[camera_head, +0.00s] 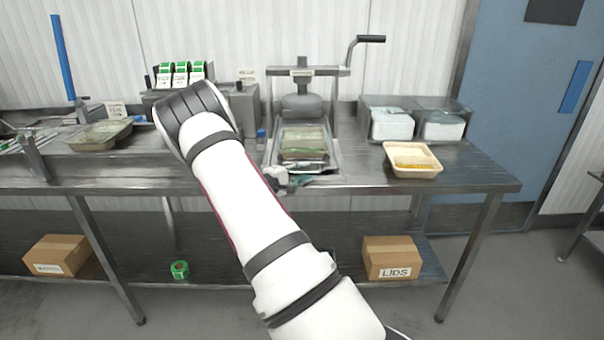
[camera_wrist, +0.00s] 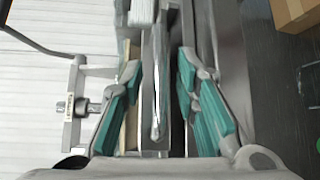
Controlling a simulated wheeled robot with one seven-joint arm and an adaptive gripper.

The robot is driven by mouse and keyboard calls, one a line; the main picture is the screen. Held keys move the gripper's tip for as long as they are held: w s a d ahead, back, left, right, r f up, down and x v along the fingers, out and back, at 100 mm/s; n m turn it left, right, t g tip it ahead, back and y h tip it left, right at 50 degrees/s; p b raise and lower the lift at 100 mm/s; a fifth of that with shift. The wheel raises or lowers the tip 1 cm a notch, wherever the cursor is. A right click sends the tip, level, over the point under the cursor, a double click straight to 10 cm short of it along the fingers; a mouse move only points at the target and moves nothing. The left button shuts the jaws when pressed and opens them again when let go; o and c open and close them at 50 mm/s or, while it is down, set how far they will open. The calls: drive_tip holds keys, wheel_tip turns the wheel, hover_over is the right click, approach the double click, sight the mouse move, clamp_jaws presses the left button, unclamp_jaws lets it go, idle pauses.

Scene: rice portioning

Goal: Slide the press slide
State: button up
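The press (camera_head: 302,72) is a grey metal frame with a crank lever at the upper right. Below it, the metal press slide (camera_head: 335,157) reaches to the table's front edge and bears a filled tray (camera_head: 304,153). My gripper (camera_head: 288,180) is at the slide's front end, partly hidden by my arm. In the wrist view, its teal-padded fingers (camera_wrist: 158,68) are spread apart, with a bright metal strip (camera_wrist: 157,100) between them. The strip appears to be part of the slide's front; I cannot tell whether either finger touches it. The press also shows at the left (camera_wrist: 75,105).
A tray with yellow content (camera_head: 413,160) stands at the right front of the table (camera_head: 470,180). Clear bins (camera_head: 390,123) are behind it. A label dispenser (camera_head: 181,75) and another tray (camera_head: 100,135) are left. Boxes, one marked LIDS (camera_head: 391,258), sit on the lower shelf.

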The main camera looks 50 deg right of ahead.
clamp_jaws()
